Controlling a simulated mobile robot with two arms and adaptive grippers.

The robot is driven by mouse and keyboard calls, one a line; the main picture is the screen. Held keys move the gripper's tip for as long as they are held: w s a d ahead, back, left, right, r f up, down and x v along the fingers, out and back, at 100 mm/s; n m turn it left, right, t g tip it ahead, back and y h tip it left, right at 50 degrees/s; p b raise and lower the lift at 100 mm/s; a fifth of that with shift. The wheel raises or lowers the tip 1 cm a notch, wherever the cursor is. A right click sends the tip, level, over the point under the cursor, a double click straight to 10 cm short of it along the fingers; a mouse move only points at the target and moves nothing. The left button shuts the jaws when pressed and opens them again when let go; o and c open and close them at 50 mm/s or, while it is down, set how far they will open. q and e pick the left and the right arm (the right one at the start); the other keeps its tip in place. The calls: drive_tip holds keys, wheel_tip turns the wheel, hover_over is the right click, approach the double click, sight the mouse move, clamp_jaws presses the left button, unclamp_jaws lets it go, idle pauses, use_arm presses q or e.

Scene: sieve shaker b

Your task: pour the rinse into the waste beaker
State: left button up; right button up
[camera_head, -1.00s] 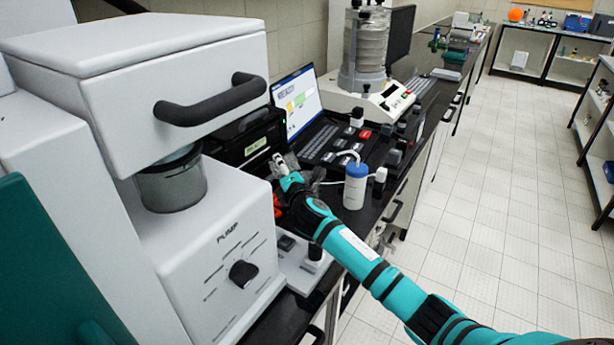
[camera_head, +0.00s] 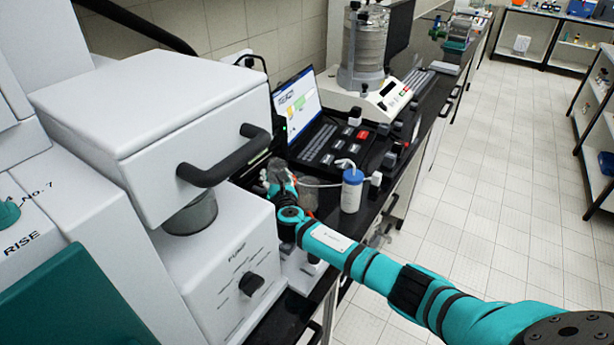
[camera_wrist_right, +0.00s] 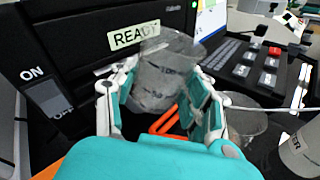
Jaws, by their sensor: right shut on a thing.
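My right gripper (camera_wrist_right: 165,100) is shut on a clear glass beaker (camera_wrist_right: 165,68), with a finger on each side of it. The beaker looks tilted, and what is in it is hard to tell. A second clear beaker (camera_wrist_right: 246,123) stands on the black bench just right of my fingers, apart from the held one; its label is unreadable. In the head view my right gripper (camera_head: 277,175) is small, beside the pump machine, and the beakers there are hard to make out. My left gripper is not in view.
A blue-capped wash bottle (camera_head: 351,190) stands right of the gripper; it also shows in the wrist view (camera_wrist_right: 300,150). Behind are a black box with a READY display (camera_wrist_right: 133,36), a keypad (camera_head: 330,143) and a sieve shaker (camera_head: 366,60). The pump machine (camera_head: 228,265) crowds the left.

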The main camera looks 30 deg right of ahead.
drive_tip(key=shift+n, duration=0.4)
drive_tip(key=r+p, duration=0.4)
drive_tip(key=r, duration=0.1)
drive_tip(key=r+p, duration=0.3)
drive_tip(key=shift+a, duration=0.25)
wheel_tip(320, 180, up, 15)
drive_tip(key=a+n, duration=0.1)
drive_tip(key=n, duration=0.1)
drive_tip(key=shift+w+a+f+h+b, duration=0.2)
drive_tip(key=shift+a+h+b, duration=0.1)
drive_tip(key=shift+h+b, duration=0.1)
drive_tip(key=shift+n, duration=0.3)
